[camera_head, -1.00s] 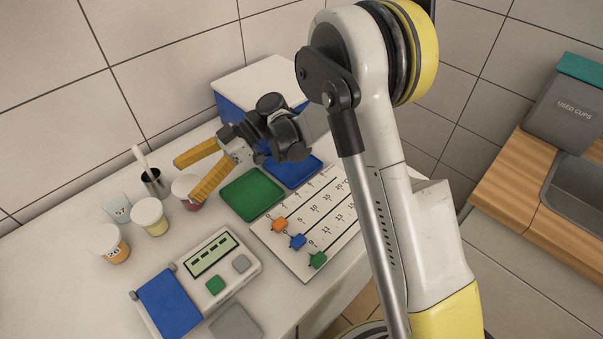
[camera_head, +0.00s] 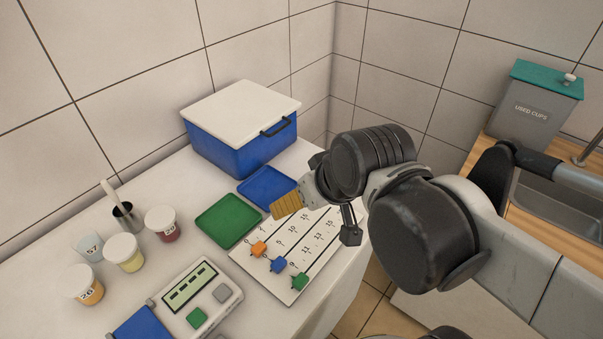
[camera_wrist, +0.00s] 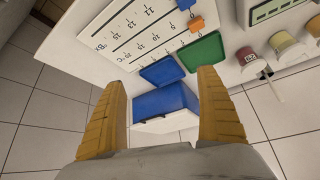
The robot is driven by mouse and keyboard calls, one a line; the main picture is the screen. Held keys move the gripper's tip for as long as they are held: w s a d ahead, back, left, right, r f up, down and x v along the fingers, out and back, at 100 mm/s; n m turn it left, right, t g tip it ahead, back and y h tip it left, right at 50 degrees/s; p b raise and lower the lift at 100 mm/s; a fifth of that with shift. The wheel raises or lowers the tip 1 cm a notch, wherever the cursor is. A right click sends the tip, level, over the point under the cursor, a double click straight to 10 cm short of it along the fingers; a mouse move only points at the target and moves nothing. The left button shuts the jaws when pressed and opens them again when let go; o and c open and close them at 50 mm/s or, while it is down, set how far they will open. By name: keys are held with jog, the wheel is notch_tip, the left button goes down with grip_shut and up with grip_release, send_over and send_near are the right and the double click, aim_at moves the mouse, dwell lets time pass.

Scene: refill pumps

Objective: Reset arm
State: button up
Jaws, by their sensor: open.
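My gripper (camera_wrist: 163,112) shows in the wrist view with its two yellow fingers wide apart and nothing between them. In the head view one yellow finger (camera_head: 287,205) shows near the blue tray (camera_head: 268,188), above the counter; the other finger is hidden. My arm is folded in on the right side of the head view, over the counter's right edge.
On the white counter are a green tray (camera_head: 228,221), a slider board (camera_head: 316,247), a blue box with a white lid (camera_head: 240,145), several cups including a red one (camera_head: 162,224), a metal holder (camera_head: 126,216) and a device with a display (camera_head: 190,287). A USED CUPS bin (camera_head: 537,105) stands by the sink.

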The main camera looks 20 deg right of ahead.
jog(key=shift+s+d+f+m+t+h, duration=0.15)
jog(key=shift+s+d+m+h, duration=0.15)
jog(key=shift+d, duration=0.25)
jog(key=shift+s+d+m+t+h, duration=0.2)
jog(key=shift+s+d+m, duration=0.15)
jog(key=shift+d, duration=0.15)
dwell(0.4)
